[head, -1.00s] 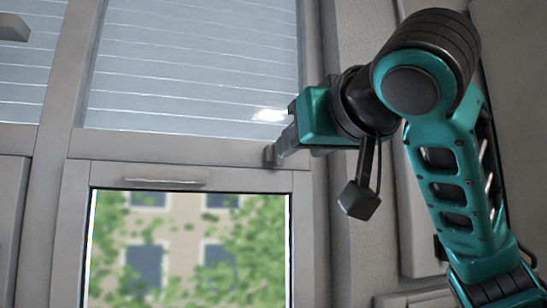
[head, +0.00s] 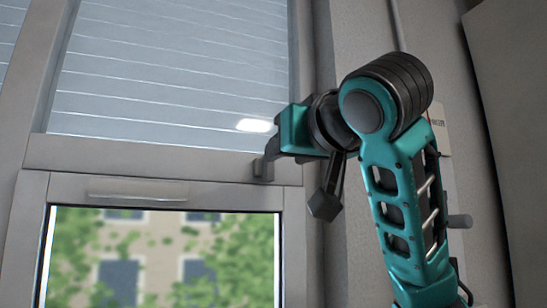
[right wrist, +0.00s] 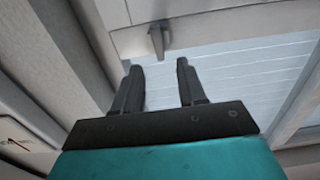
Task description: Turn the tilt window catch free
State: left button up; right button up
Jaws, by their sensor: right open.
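The catch (head: 263,168) is a small grey piece on the window frame, at the right end of the rail between the upper pane and the lower window. It also shows in the right wrist view (right wrist: 158,40) as a small grey lever sticking out from the frame. My right gripper (head: 272,148) is close to the catch, its fingers partly hidden by the teal hand in the head view. In the right wrist view its two dark fingers (right wrist: 157,66) are apart with nothing between them, and the catch appears just beyond the tips. My left gripper is not in view.
The lower window (head: 160,260) shows greenery and a building, with a flat handle bar (head: 138,190) on its top rail. The upper pane (head: 170,80) has pale horizontal lines. A wall (head: 365,40) and a large grey panel (head: 510,100) stand at the right.

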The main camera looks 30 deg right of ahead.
aim_at(268, 167)
jog(key=p+x, duration=0.1)
jog(key=x, duration=0.6)
jog(key=shift+d, duration=0.15)
jog(key=shift+w, duration=0.1)
grip_shut()
